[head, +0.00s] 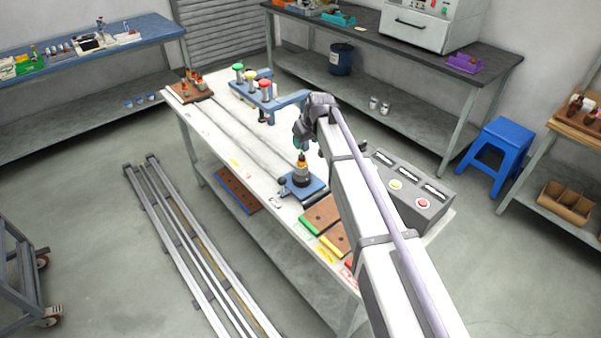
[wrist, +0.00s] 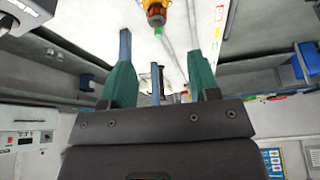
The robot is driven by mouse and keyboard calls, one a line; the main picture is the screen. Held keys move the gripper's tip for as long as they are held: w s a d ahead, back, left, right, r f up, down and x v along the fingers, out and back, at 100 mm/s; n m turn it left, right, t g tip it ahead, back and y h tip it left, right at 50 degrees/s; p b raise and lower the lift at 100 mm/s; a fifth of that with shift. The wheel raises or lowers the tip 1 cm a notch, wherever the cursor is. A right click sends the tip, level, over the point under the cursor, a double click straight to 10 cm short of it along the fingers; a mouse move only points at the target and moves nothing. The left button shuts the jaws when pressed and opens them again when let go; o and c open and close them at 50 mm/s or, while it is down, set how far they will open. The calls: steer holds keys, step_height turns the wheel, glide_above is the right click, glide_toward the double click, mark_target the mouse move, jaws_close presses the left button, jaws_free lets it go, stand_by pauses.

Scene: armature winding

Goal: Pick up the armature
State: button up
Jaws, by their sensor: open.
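An armature (head: 301,170) with an orange-brown body stands upright on a small blue base (head: 298,190) on the white workbench. In the wrist view an orange-brown part with a green end (wrist: 156,14), which looks like this armature, is at the top edge, partly cut off. My gripper (head: 302,140) is above the armature in the head view, apart from it as far as I can tell. In the wrist view its green fingers (wrist: 160,60) are spread wide with nothing between them.
A blue bracket (head: 268,98) with green, yellow and red-topped cylinders stands behind my gripper. A brown board (head: 190,91) with several parts lies at the bench's far left. A grey control box (head: 410,190) is to the right. Coloured trays (head: 321,215) lie at the front.

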mark_target(301, 155)
steer(key=b+x, duration=0.2)
steer(key=x, duration=0.2)
steer(key=shift+s+f, duration=0.1)
steer(key=b+x, duration=0.5)
steer(key=shift+d+f, duration=0.1)
steer(key=shift+d, duration=0.1)
steer(key=shift+s+r, duration=0.15)
steer(key=shift+r, duration=0.1)
jaws_close()
